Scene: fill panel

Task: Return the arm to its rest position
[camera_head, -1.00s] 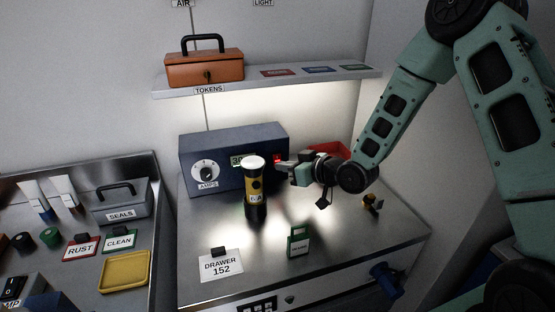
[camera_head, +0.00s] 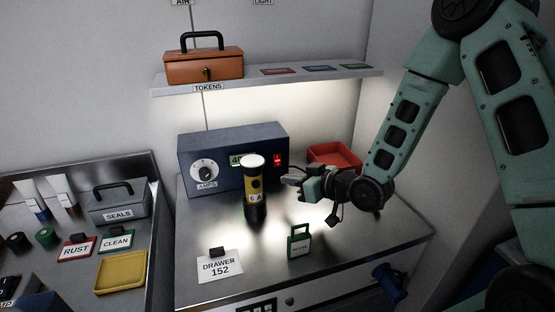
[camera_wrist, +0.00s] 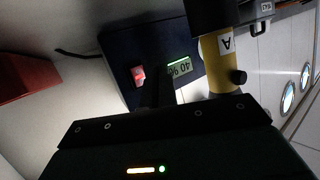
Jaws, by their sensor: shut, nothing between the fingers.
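My gripper (camera_head: 296,182) is at the end of my green arm (camera_head: 395,130), over the metal cabinet top (camera_head: 340,240). It is shut and empty. It is to the right of the yellow and black flashlight (camera_head: 254,187), apart from it, and in front of the blue box marked AMPS (camera_head: 225,160). In the wrist view, the gripper's dark body fills the lower part, and its fingertips are hard to make out. The flashlight (camera_wrist: 215,62) and the blue box's lit display (camera_wrist: 180,67) show beyond it.
A red tray (camera_head: 335,155) stands behind my gripper. A shelf (camera_head: 235,86) with an orange toolbox (camera_head: 204,67) is above. A side tray (camera_head: 152,190) is at left.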

